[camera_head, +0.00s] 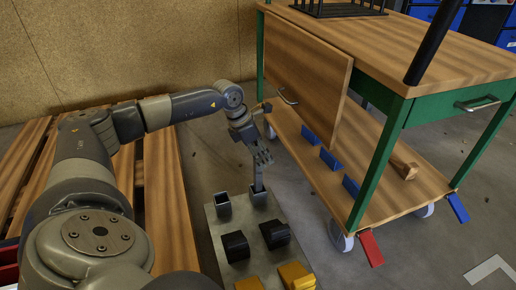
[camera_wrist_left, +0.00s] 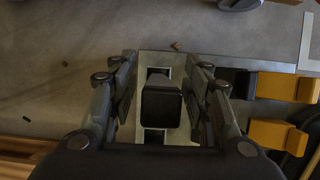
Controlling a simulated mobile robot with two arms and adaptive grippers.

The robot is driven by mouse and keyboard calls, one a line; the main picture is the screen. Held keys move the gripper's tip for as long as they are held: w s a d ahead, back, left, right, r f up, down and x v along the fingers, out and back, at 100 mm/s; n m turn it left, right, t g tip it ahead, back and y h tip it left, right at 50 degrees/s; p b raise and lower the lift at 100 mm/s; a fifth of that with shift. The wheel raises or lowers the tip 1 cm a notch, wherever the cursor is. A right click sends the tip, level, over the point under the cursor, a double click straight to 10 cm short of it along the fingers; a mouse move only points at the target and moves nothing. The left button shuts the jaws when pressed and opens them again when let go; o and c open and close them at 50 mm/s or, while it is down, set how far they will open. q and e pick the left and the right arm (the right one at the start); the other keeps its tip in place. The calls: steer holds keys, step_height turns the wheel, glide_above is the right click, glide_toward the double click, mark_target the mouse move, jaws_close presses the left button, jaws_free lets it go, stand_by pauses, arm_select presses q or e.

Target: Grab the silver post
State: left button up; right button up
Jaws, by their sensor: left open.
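The silver post (camera_head: 257,177) stands upright in a dark square socket (camera_head: 258,195) on a grey metal plate (camera_head: 213,252). In the left wrist view the post (camera_wrist_left: 160,106) shows end-on as a dark square between the fingers. My left gripper (camera_head: 262,158) is at the upper part of the post. In the left wrist view its fingers (camera_wrist_left: 164,78) are open, one on each side of the post, with visible gaps. The gripper partly hides the post's upper end in the head view. My right gripper is not in view.
A second square socket (camera_head: 223,205) stands left of the post. Black clamps (camera_head: 236,246) and yellow blocks (camera_head: 296,276) sit nearer on the plate. A green-framed wooden cart (camera_head: 385,160) with a tilted wooden panel (camera_head: 308,62) stands close on the right. Wooden slats (camera_head: 165,210) lie left.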

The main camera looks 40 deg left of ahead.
arm_select(q)
steer(key=shift+b+x, duration=0.3)
steer(key=shift+x, duration=0.65)
jaws_close()
steer(key=shift+r, duration=0.15)
